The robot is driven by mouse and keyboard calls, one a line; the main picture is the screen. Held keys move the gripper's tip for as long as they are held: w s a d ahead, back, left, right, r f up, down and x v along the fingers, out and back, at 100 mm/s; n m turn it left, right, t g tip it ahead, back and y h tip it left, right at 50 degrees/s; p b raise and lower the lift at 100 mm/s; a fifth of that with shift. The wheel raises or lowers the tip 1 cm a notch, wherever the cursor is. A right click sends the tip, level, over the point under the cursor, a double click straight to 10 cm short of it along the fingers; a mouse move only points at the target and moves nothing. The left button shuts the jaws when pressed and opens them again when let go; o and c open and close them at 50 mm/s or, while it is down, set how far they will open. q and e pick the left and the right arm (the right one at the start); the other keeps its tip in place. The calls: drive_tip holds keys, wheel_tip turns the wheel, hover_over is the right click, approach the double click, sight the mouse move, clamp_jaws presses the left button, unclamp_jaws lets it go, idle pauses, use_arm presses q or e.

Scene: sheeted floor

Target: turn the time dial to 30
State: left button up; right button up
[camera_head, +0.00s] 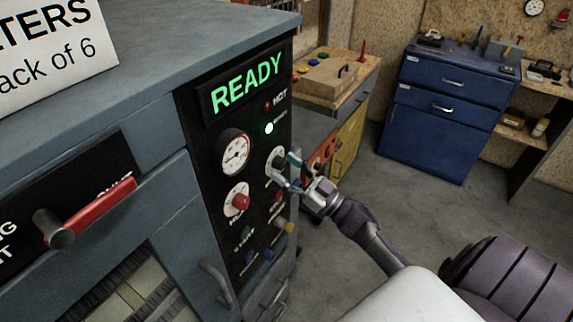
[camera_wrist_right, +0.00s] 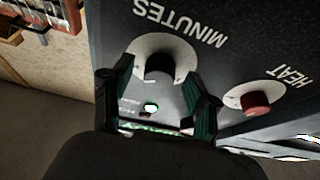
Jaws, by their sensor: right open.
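The time dial (camera_wrist_right: 160,66) is a black knob on a white disc, labelled MINUTES, in the right wrist view. In the head view its white disc (camera_head: 271,164) is partly hidden by my gripper. My right gripper (camera_wrist_right: 158,76) is open, its two fingers on either side of the knob in the wrist view. I cannot tell whether they touch it. In the head view the right gripper (camera_head: 287,170) is at the black control panel (camera_head: 214,148). The dial's pointer and number setting are not readable. My left gripper is not in view.
The red HEAT knob (camera_wrist_right: 256,105) is beside the dial, also in the head view (camera_head: 239,202). A round gauge (camera_head: 234,152) and lit READY display (camera_head: 246,84) are above. A red lever (camera_head: 105,208) sits left. A blue cabinet (camera_head: 445,110) stands behind, with open floor before it.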

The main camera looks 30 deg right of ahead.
clamp_jaws()
idle(0.4)
drive_tip(key=shift+w+f+n+g+y+b, duration=0.1)
drive_tip(key=shift+n+g+y+b, duration=0.3)
drive_tip(key=shift+n, duration=0.55)
drive_tip(key=shift+n+g+y+b, duration=0.2)
drive_tip(key=shift+n+y+b, duration=0.35)
drive_tip(key=shift+n, duration=0.4)
drive_tip(key=n+g+y+b, duration=0.1)
drive_tip(key=n, duration=0.2)
drive_tip(key=shift+d+n, duration=0.15)
drive_tip(key=shift+n, duration=0.25)
drive_tip(key=n+g+b, duration=0.1)
drive_tip(key=n, duration=0.1)
drive_tip(key=n+g+y, duration=0.1)
drive_tip(key=n, duration=0.1)
drive_tip(key=shift+w+d+r+b, duration=0.1)
drive_tip(key=shift+r+b, duration=0.1)
drive_tip(key=shift+b, duration=0.15)
drive_tip(key=shift+r+n+g+y+b, duration=0.15)
drive_tip(key=shift+n+g, duration=0.25)
drive_tip(key=shift+n, duration=0.6)
drive_tip(key=shift+n+g+y+b, duration=0.15)
drive_tip(key=shift+n+g, duration=0.25)
drive_tip(key=shift+n, duration=0.6)
